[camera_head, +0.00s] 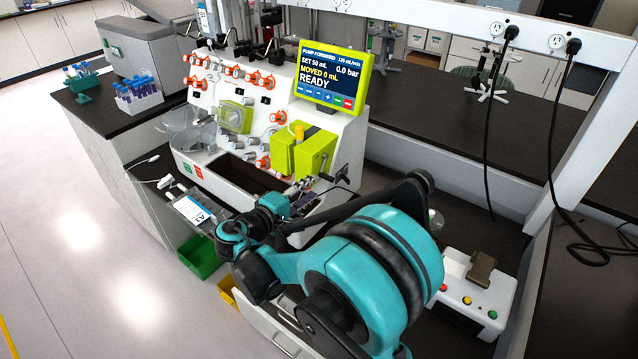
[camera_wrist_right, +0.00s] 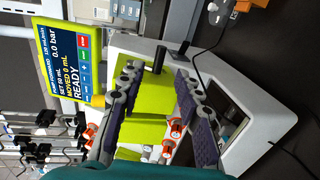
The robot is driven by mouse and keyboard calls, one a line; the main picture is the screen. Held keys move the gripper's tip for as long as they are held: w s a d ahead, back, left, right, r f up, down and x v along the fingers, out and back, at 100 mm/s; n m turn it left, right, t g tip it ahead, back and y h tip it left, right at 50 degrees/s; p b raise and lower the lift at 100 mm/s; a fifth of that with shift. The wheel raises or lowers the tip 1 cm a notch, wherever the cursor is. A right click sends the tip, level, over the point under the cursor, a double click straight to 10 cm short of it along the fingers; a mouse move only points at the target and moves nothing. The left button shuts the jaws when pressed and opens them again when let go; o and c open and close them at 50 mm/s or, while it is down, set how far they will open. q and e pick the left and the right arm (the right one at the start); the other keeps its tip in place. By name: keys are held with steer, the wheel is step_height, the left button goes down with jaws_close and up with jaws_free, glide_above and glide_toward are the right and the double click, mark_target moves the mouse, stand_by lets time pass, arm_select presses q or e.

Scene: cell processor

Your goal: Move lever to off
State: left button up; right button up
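The white cell processor (camera_head: 345,140) stands on the dark bench, with a yellow-green pump block (camera_head: 315,152) on its front. A short black lever (camera_head: 342,173) sticks out near its right end. In the right wrist view a black upright handle (camera_wrist_right: 160,57) shows beside the yellow-green block (camera_wrist_right: 150,130); I cannot tell which lever position it is in. My right gripper (camera_head: 308,186) is in front of the block, close to the lever. My left gripper is not in view.
The screen (camera_head: 330,78) reads READY. Orange-red valve knobs (camera_head: 231,72) cover the panel. A fluid bag (camera_head: 196,210) lies at the front left, above a green bin (camera_head: 200,257). A white button box (camera_head: 478,298) stands right of my arm. Cables hang at right.

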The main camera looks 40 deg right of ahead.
steer(key=v, duration=0.6)
steer(key=shift+s, duration=0.1)
stand_by(0.3)
